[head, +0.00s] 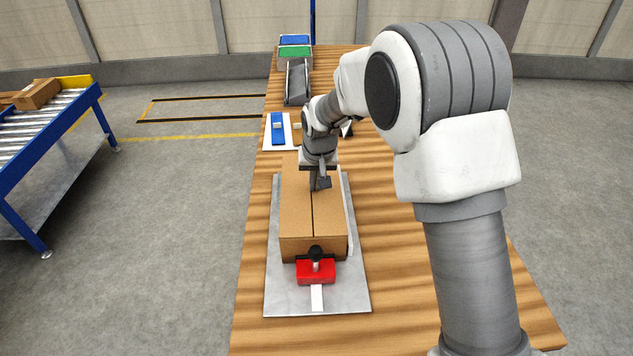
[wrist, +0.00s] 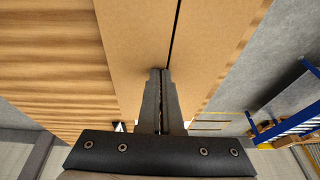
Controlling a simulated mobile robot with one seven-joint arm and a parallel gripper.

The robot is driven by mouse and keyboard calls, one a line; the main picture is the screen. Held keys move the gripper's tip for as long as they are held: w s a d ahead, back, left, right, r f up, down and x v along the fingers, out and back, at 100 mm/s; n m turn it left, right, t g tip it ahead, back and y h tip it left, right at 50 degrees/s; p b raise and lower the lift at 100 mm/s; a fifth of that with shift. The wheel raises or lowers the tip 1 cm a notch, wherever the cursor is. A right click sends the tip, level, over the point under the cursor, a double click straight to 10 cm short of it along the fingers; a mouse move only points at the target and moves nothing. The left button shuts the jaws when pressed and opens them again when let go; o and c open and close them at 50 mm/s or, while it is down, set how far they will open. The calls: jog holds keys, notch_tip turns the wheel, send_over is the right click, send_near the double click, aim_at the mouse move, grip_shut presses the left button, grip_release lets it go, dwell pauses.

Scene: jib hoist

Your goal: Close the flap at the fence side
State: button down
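A brown cardboard box (head: 296,215) lies lengthwise on a grey metal plate (head: 280,300). Its two long top flaps look about flat, and a narrow dark seam runs between them. A thin pale strip (head: 349,205), perhaps the fence, runs along the box's right side. My gripper (head: 321,184) points down over the far part of the box, close to the seam. In the wrist view the fingers (wrist: 161,78) are together with nothing seen between them, over the box top (wrist: 135,35) beside the seam. I cannot tell whether they touch the cardboard. My gripper hides part of the far end.
A red clamp block (head: 316,272) with a black knob stands at the box's near end. Behind lie a blue item on a white board (head: 278,128), a dark grey tray (head: 297,82), and green and blue bins (head: 294,51). A roller conveyor (head: 40,120) stands apart at the left.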

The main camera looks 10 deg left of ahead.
jog(key=shift+s+f, duration=0.25)
jog(key=shift+f, duration=0.2)
jog(key=shift+r, duration=0.15)
jog(key=shift+w+a+r+p, duration=0.1)
jog(key=shift+r+p, duration=0.65)
jog(key=shift+r, duration=0.2)
jog(key=a+p+v, duration=0.1)
jog(key=p+v, duration=0.2)
jog(key=v, duration=0.9)
jog(key=s+d+r, duration=0.4)
jog(key=d+r, duration=0.4)
jog(key=r, duration=0.1)
jog(key=s+d+r+m+t+p, duration=0.1)
jog(key=s+d+r, duration=0.1)
jog(key=s+d, duration=0.7)
jog(key=s+d+r+m+t+h+p, duration=0.1)
jog(key=s+d+r+m, duration=0.1)
jog(key=s+d, duration=0.7)
jog(key=s+r, duration=0.1)
jog(key=s, duration=0.3)
jog(key=shift+s+p, duration=0.15)
jog(key=shift+p, duration=0.2)
